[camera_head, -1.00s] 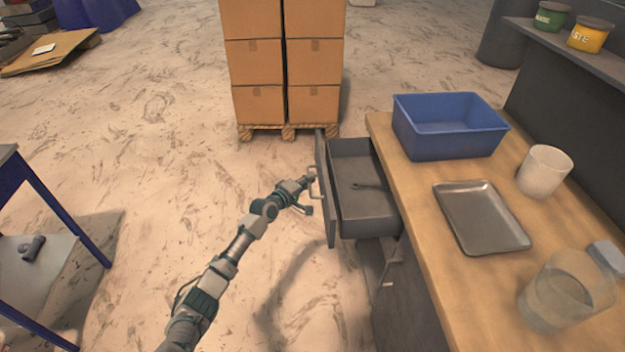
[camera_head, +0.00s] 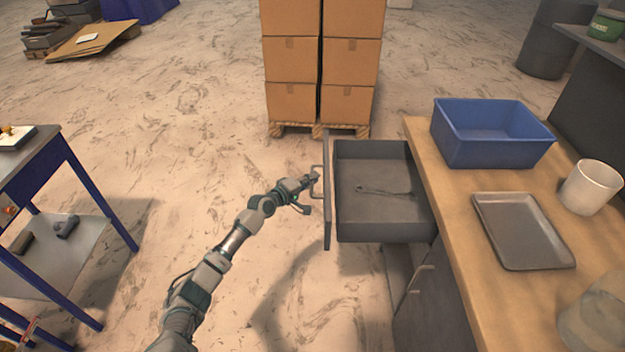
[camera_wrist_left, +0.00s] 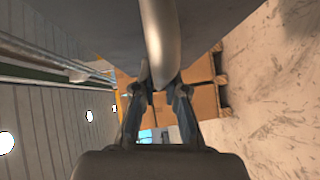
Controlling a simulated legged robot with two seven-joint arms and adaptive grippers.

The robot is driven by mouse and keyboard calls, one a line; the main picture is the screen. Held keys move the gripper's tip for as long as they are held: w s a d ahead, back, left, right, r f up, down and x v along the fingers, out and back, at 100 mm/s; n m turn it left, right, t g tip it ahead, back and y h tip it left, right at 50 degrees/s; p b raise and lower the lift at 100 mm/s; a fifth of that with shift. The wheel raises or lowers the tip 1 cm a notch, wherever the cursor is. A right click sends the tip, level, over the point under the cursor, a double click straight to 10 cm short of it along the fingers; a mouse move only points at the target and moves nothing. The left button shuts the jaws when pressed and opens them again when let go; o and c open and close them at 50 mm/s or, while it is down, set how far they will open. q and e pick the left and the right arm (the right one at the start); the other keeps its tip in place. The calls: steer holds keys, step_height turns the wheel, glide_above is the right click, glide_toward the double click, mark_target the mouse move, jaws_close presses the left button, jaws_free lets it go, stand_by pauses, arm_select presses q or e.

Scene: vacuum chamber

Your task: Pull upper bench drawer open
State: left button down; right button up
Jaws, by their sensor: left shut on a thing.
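The upper bench drawer (camera_head: 385,232) is a grey box that stands out from the left side of the wooden-topped bench. A dark slim tool (camera_head: 385,191) lies inside it. Its front panel (camera_head: 327,200) carries a bar handle (camera_head: 316,181) on the outer face. My left gripper (camera_head: 312,180) is at this handle, shut on it. In the left wrist view the handle (camera_wrist_left: 160,45) runs down between the two fingers (camera_wrist_left: 160,95). My right gripper is not in view.
On the bench top (camera_head: 455,225) are a blue bin (camera_head: 490,150), a metal tray (camera_head: 525,235), a white cup (camera_head: 590,188) and a clear container (camera_head: 595,320). A lower handle (camera_head: 420,278) sits below the drawer. Stacked boxes (camera_head: 345,105) stand behind; a blue-legged table (camera_head: 60,175) is left. Floor between is clear.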

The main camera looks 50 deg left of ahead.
arm_select(q)
steer(key=c, duration=1.2)
jaws_free()
steer(key=shift+d+f, duration=0.2)
steer(key=shift+f, duration=0.35)
steer(key=shift+a+r, duration=0.1)
steer(key=shift+r, duration=0.05)
steer(key=shift+r, duration=0.1)
steer(key=s+d+r, duration=0.1)
steer(key=s, duration=1)
steer(key=shift+s+d+r, duration=0.15)
steer(key=shift+s+r, duration=0.05)
steer(key=shift+s, duration=0.1)
